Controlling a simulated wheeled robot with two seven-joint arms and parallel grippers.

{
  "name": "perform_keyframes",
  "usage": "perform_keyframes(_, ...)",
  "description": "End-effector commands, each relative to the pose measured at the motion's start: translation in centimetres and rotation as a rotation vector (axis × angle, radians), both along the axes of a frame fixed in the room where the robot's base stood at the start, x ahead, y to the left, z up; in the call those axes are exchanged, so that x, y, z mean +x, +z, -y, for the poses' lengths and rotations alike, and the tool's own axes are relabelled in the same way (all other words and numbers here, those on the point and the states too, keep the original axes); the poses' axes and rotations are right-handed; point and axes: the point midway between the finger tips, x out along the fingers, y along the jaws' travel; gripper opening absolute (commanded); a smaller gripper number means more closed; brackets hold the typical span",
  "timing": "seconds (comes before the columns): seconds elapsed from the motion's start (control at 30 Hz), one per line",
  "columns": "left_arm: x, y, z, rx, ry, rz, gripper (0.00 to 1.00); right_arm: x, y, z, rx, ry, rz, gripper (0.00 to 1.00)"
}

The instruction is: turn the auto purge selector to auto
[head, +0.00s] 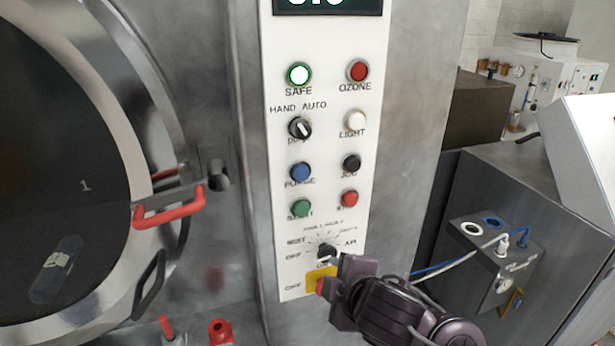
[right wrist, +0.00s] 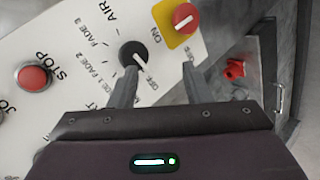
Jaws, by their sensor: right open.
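The auto purge selector (head: 300,128) is a round black knob with a white pointer mark, high on the white control panel under the words HAND and AUTO. Its mark is slanted, with its upper end leaning left toward HAND. My right gripper (head: 330,273) is well below it, at the lower end of the panel, by the black rotary dial (head: 325,249). In the right wrist view my right gripper (right wrist: 157,78) is open and empty, with one finger close to the black dial (right wrist: 133,56). The selector is outside that view. My left gripper is not in view.
The yellow plate (head: 316,273) with a red switch (right wrist: 186,18) lies beside the right fingers. Several lamps and buttons surround the selector, including the blue PURGE button (head: 300,172). A round door with a red handle (head: 170,207) is at left. Open air fronts the panel.

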Motion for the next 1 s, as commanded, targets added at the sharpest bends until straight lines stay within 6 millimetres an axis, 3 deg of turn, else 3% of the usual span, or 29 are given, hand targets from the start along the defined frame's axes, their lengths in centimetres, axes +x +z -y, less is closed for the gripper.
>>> perform_keyframes(0.03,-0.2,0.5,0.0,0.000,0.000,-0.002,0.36,0.0,3.2,-0.7,-0.071,0.061,0.085,0.44)
perform_keyframes(0.27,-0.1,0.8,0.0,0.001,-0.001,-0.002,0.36,-0.5,11.9,-3.5,-0.474,0.330,0.421,0.44)
perform_keyframes(0.5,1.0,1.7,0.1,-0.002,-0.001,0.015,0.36,-2.3,20.6,-4.2,-1.113,0.533,0.789,0.44)
perform_keyframes(0.73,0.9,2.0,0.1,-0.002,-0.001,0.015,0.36,-3.2,25.0,-3.0,-1.561,0.572,0.937,0.44)
perform_keyframes(1.0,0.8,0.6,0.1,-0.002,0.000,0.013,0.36,-2.6,25.4,-2.7,-1.671,0.573,0.953,0.44)
